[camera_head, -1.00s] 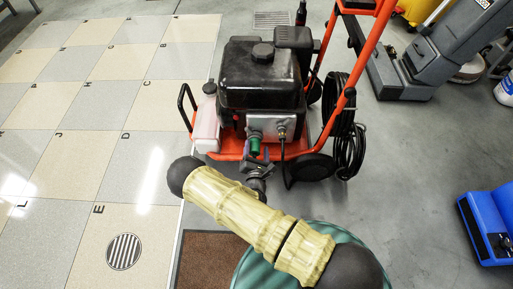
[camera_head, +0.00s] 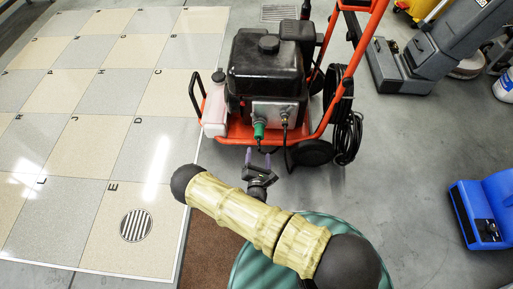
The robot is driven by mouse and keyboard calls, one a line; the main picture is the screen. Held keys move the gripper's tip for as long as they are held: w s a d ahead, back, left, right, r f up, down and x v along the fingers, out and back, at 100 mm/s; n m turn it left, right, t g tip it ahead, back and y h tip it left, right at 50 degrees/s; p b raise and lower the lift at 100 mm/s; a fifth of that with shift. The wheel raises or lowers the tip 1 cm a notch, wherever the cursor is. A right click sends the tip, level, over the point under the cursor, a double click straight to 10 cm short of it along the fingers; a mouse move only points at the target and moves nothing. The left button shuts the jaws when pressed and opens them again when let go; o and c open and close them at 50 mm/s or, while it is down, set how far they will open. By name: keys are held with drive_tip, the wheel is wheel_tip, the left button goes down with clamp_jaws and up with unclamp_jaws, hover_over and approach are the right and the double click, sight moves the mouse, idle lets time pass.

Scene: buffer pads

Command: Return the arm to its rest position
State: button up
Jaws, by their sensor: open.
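My arm, covered in a tan segmented sleeve with black joints, reaches up from the bottom of the head view. My gripper (camera_head: 258,155) is at its far end, with two thin fingers spread apart and nothing seen between them. A green connector (camera_head: 259,130) sits on the front of a pressure washer (camera_head: 266,75), just beyond the fingertips. The fingers look clear of it, with a small gap. Part of the gripper's wrist is hidden behind the sleeve.
The washer's orange frame (camera_head: 343,65), wheels and black hose (camera_head: 347,135) stand close ahead. A brown mat (camera_head: 212,255) and a green round object (camera_head: 250,272) lie below my arm. A blue machine (camera_head: 478,212) is at right. Tiled floor (camera_head: 90,130) at left is clear.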

drive_tip(key=shift+r, duration=0.1)
drive_tip(key=d+r+m+g+h+p, duration=0.3)
drive_tip(key=d+r+m+g+h, duration=0.4)
drive_tip(key=d+r+m+h, duration=0.65)
drive_tip(key=s+d+r+m+g+y+p, duration=0.2)
drive_tip(key=s+r+m+g+y, duration=0.15)
drive_tip(key=s+r+g, duration=0.35)
drive_tip(key=s+d+r+m+g+y+p, duration=0.2)
drive_tip(key=s+d+r+m+g+p, duration=0.1)
drive_tip(key=s+r+m+g, duration=0.4)
drive_tip(key=a+r+m+t+y+p, duration=0.1)
drive_tip(key=r+m+t+y+p, duration=0.1)
drive_tip(key=r+p, duration=1.2)
drive_tip(key=s+a+r+m+t+y+p, duration=0.1)
drive_tip(key=r+y+p, duration=0.3)
drive_tip(key=r+p, duration=1)
drive_tip(key=s+a+r+m+t+y+p, duration=0.1)
drive_tip(key=a+r+m+t+y+p, duration=0.1)
drive_tip(key=r+p, duration=1.2)
wheel_tip(320, 180, up, 14)
drive_tip(key=shift+a+f+m+t+y, duration=0.3)
drive_tip(key=shift+t+y, duration=0.1)
drive_tip(key=shift+y, duration=0.1)
